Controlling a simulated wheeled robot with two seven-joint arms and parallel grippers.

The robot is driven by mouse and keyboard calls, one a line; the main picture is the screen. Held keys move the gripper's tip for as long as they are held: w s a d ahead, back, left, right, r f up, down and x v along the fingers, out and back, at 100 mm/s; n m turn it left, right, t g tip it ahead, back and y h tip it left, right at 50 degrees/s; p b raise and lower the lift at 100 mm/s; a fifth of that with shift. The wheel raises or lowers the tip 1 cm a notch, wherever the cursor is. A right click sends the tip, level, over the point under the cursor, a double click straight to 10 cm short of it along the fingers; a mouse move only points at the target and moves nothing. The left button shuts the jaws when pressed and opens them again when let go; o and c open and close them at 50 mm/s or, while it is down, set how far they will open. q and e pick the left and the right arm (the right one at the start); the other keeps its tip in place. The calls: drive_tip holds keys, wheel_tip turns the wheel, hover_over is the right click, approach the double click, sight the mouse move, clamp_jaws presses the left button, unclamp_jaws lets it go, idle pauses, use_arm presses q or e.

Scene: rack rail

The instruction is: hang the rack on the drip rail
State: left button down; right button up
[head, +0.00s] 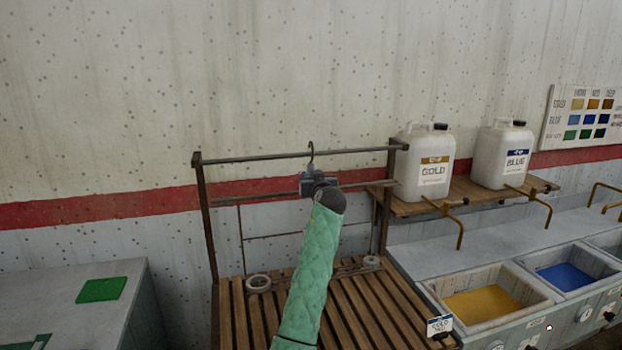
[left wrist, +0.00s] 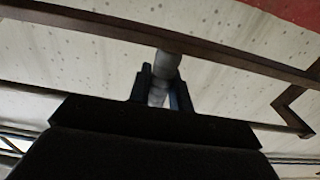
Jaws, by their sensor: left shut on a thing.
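The drip rail (head: 250,159) is the dark top bar of a frame standing over a slatted wooden bench. My left gripper (head: 314,181), on a green-sleeved arm, is just below the rail's middle. It is shut on the rack's stem, a grey cylinder (left wrist: 158,92) between the fingers in the left wrist view. The rack's hook (head: 311,150) rises above the gripper, its curved top a little higher than the rail. I cannot tell whether it rests on the rail or is in front of it. The rack's thin bar (head: 262,196) spreads out below, partly hidden by my arm. My right gripper is not in view.
Gold (head: 424,162) and blue (head: 503,155) jugs stand on a wooden shelf (head: 470,190) close to the rail's right end. Dye basins (head: 490,303) line the right. A grey table (head: 60,300) stands at left. The slatted bench (head: 350,305) has two pale rings.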

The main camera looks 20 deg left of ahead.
use_arm(q)
drive_tip(key=shift+w+a+r, duration=0.1)
drive_tip(key=shift+w, duration=0.05)
drive_tip(key=shift+b+x, duration=0.45)
drive_tip(key=shift+x, duration=0.4)
drive_tip(key=shift+f, duration=0.2)
drive_tip(key=shift+f+b, duration=0.9)
drive_tip(key=shift+f, duration=0.35)
idle(0.6)
